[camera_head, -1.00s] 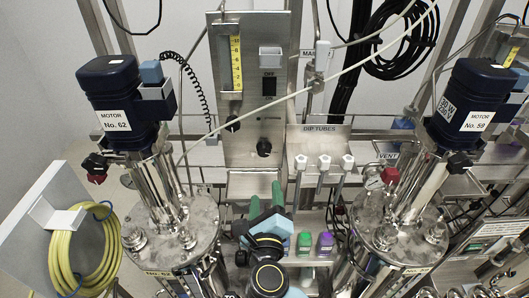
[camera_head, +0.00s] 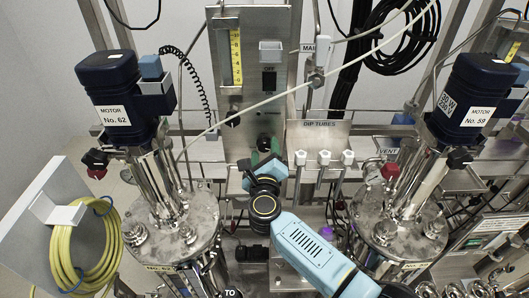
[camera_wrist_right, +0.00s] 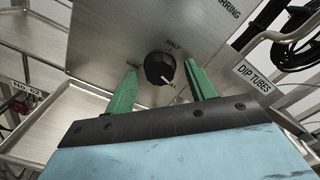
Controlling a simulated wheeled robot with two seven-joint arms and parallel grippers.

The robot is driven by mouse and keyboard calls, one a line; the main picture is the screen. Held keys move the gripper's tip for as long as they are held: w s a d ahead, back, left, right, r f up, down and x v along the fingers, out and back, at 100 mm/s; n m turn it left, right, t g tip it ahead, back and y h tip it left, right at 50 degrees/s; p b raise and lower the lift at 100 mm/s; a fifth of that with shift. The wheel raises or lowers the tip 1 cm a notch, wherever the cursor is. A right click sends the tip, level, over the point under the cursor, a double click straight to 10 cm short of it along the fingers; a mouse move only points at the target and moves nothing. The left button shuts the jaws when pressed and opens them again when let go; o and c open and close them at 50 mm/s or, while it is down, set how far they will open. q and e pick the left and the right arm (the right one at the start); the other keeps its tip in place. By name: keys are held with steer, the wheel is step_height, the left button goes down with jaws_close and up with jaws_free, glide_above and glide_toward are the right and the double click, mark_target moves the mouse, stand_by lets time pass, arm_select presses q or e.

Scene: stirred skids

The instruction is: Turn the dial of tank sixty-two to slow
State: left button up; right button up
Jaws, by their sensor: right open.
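The tank marked No. 62 (camera_head: 165,245) stands at the left under a dark blue motor (camera_head: 110,90) labelled No. 62. In the right wrist view a black dial (camera_wrist_right: 160,68) with a white pointer aimed down-right sits near the word HALF; other labels are partly hidden. My right gripper (camera_wrist_right: 158,88) is open, its green fingers either side of and below this dial, apparently not touching. It also shows in the head view (camera_head: 260,158). My left gripper is not in view.
The tank with motor No. 59 (camera_head: 480,90) stands at the right. A dip tubes rack (camera_head: 318,132) is right of the panel. A pale rod or cable crosses before the panel. A yellow hose coil (camera_head: 82,245) hangs at the lower left.

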steer(key=shift+w, duration=0.1)
steer(key=shift+c, duration=0.3)
steer(key=c, duration=0.9)
steer(key=n+p, duration=0.2)
steer(key=n, duration=0.2)
steer(key=shift+p, duration=0.3)
steer(key=shift+n+p, duration=0.6)
steer(key=shift+n, duration=0.9)
steer(key=o, duration=1)
steer(key=shift+c, duration=0.2)
